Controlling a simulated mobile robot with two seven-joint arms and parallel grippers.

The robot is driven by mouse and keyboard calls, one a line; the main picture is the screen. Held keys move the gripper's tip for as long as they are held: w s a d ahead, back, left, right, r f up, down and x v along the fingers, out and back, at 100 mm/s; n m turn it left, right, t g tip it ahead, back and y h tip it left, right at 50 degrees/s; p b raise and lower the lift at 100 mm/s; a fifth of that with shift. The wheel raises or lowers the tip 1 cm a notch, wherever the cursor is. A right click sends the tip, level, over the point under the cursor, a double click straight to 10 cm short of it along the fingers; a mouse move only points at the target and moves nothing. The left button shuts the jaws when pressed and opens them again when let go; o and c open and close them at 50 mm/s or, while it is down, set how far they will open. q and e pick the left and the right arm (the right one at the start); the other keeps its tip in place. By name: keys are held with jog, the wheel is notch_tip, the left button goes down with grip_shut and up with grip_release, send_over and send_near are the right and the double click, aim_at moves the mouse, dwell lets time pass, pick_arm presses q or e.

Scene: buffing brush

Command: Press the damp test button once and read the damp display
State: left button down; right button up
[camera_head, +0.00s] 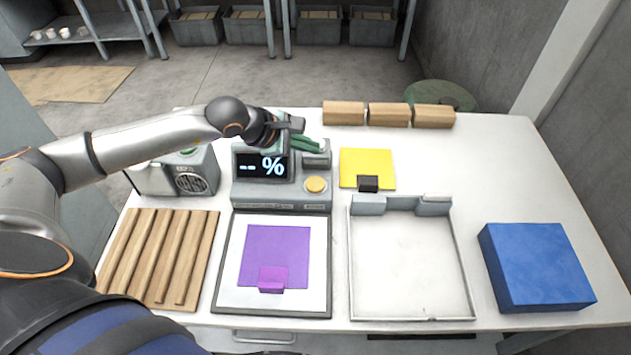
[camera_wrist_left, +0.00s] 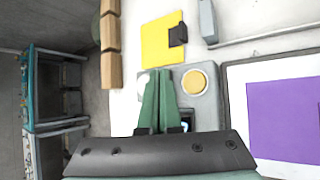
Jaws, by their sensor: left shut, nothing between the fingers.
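The grey damp tester (camera_head: 282,197) stands at the back middle of the white table. Its dark display (camera_head: 262,166) shows two dashes and a percent sign in pale blue. A round yellow button (camera_head: 316,184) sits at its right front, and it also shows in the left wrist view (camera_wrist_left: 194,82), just right of the fingertips. My left gripper (camera_head: 312,144) is over the tester's back, beside the display and behind the button. Its green fingers (camera_wrist_left: 166,74) are together and empty. The gripper appears apart from the button. My right gripper is not in view.
A purple sheet (camera_head: 290,246) lies on a white panel before the tester. A slatted wooden rack (camera_head: 133,246) is left, an empty white tray (camera_head: 410,262) and a blue block (camera_head: 536,265) right. A yellow sheet (camera_head: 366,164) and wooden blocks (camera_head: 389,114) lie behind.

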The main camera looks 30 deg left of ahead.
pick_arm(q)
jog(key=b, duration=0.5)
send_over(310, 184)
notch_tip(310, 184, down, 8)
jog(key=shift+r, duration=0.25)
jog(key=shift+f+b, duration=0.45)
jog(key=shift+f, duration=0.1)
dwell(1.1)
jog(key=shift+f+b, duration=0.4)
jog(key=shift+b, duration=0.2)
jog(key=shift+f+b, duration=0.6)
jog(key=shift+b, duration=0.1)
dwell(0.5)
jog(key=shift+r, duration=0.1)
jog(key=shift+r+p, duration=0.45)
jog(key=shift+r, duration=0.45)
